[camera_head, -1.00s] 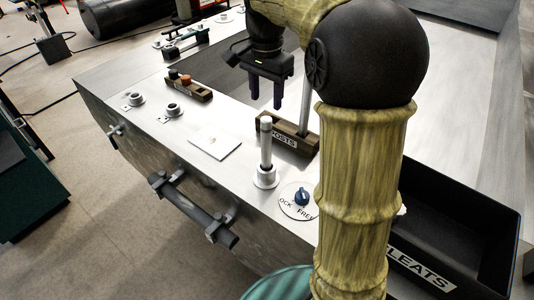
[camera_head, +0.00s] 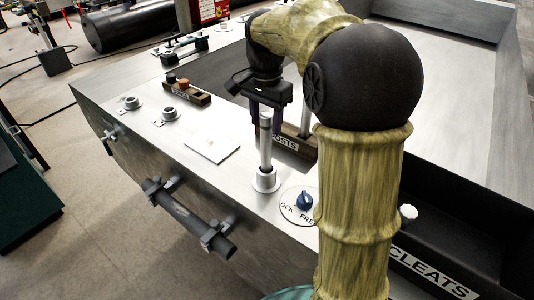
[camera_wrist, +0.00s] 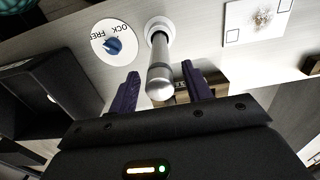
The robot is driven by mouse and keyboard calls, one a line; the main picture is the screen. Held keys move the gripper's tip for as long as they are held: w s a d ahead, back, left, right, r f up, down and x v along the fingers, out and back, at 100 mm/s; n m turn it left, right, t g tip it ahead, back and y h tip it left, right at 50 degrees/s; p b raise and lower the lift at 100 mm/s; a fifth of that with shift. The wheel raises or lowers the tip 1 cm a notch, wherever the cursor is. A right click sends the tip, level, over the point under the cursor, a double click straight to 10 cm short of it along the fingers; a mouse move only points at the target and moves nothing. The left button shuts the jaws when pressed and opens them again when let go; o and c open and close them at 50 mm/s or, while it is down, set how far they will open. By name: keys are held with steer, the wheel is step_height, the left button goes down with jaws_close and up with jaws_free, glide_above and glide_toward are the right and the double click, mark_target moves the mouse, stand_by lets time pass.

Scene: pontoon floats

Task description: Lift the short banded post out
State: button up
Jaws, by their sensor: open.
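The short banded post (camera_head: 266,148) stands upright in a round flanged socket (camera_head: 265,181) on the metal deck. It is grey with a lighter band near its top. In the wrist view the post (camera_wrist: 160,70) rises from its socket toward me. My gripper (camera_head: 268,112) is open at the height of the post's upper end. In the wrist view my fingers (camera_wrist: 161,92) lie on either side of the post's top, with a gap visible on both sides. Whether the fingertips reach past the top is hard to tell.
A dial with a blue knob (camera_head: 304,202), marked FREE and partly hidden "OCK", sits beside the socket. A block labelled POSTS (camera_head: 285,143) holds another post (camera_head: 305,118) close behind. A black CLEATS bin (camera_head: 435,272) is at right. A white plate (camera_head: 212,147) lies left.

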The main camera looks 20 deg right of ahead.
steer(key=c, duration=1)
steer(key=shift+r, duration=0.1)
steer(key=shift+r, duration=0.15)
steer(key=shift+r+p, duration=3.6)
steer(key=shift+p, duration=0.1)
steer(key=shift+f, duration=0.1)
